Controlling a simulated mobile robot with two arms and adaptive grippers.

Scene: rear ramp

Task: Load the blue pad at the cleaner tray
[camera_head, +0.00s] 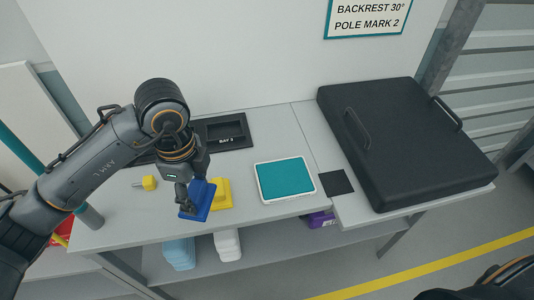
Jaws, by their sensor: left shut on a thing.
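My left gripper (187,198) points down over the bench and is shut on the blue pad (202,200). The pad is tilted, near the front edge of the bench. I cannot tell whether it touches the bench top. A white-rimmed tray with a teal surface, which looks like the cleaner tray (286,180), lies flat to the right of the gripper. Nothing lies on its teal surface. My right gripper is not in view.
A yellow block (222,194) stands right beside the blue pad, and a small yellow piece (149,183) lies to the left. A dark bay panel (226,131) is behind. The shelf below holds white and light-blue stacks.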

